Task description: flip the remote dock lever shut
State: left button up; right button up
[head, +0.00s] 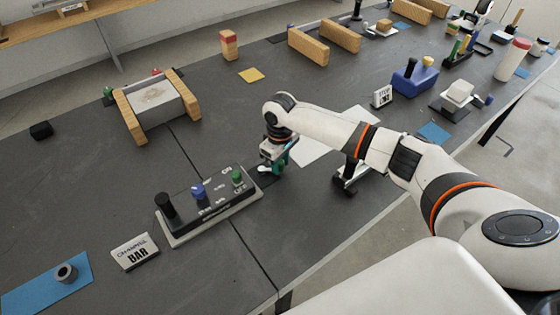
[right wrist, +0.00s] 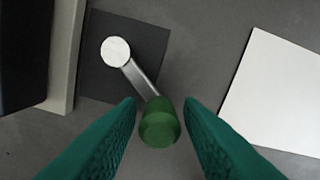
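The lever (right wrist: 139,80) shows in the right wrist view as a grey metal arm on a white round pivot (right wrist: 116,51). Its pivot sits on a dark square plate (right wrist: 152,45), and a green knob (right wrist: 159,123) is at its other end. My right gripper (right wrist: 160,112) is open, with its teal fingers on either side of the green knob and gaps showing. In the head view my right gripper (head: 277,166) is low over the table beside the channel bar and hides most of the lever. My left gripper is not in view.
The channel bar (head: 185,234), with black, blue and green knobs, stands close left of my right gripper. A "CHANNEL BAR" sign (head: 134,252) is at its near end. A blue block (head: 414,82) stands farther right.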

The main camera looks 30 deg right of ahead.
grip_shut()
jog(key=shift+w+d+r+n+p, duration=0.15)
jog(key=shift+w+n+p, duration=0.35)
jog(key=shift+n+p, duration=0.5)
jog(key=shift+w+d+n, duration=0.1)
jog(key=shift+w+n, duration=0.3)
jog(key=shift+n, duration=0.5)
jog(key=shift+w+d+n, duration=0.1)
jog(key=shift+w+n, duration=0.3)
jog(key=shift+n, duration=0.5)
jog(key=shift+o, duration=1.5)
grip_release()
